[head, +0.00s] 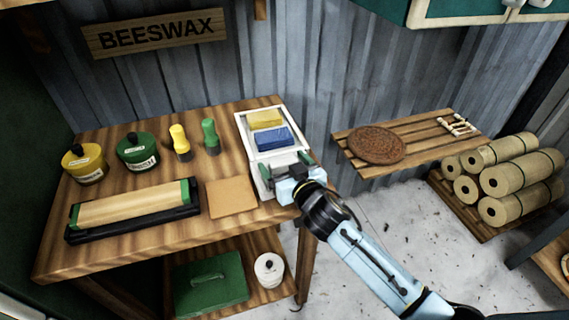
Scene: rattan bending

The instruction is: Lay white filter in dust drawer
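My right gripper (286,170) is over the near end of a white open tray (248,143) on the wooden table. Its two dark fingertips stand apart, with white surface between them. I cannot tell whether that white is the tray's end or a separate piece in the grip. The tray holds a yellow block (266,118) and a blue block (272,138) farther back. I cannot pick out a white filter or a dust drawer for certain; the gripper hides part of the tray's near end. My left gripper is not in view.
On the table (150,245) are a yellow tin (84,166), a green tin (137,152), two brushes, a long wooden block (133,205) and a tan square (231,196). A green box (210,282) sits below. A slatted shelf (425,135) and rattan rolls (520,200) stand right.

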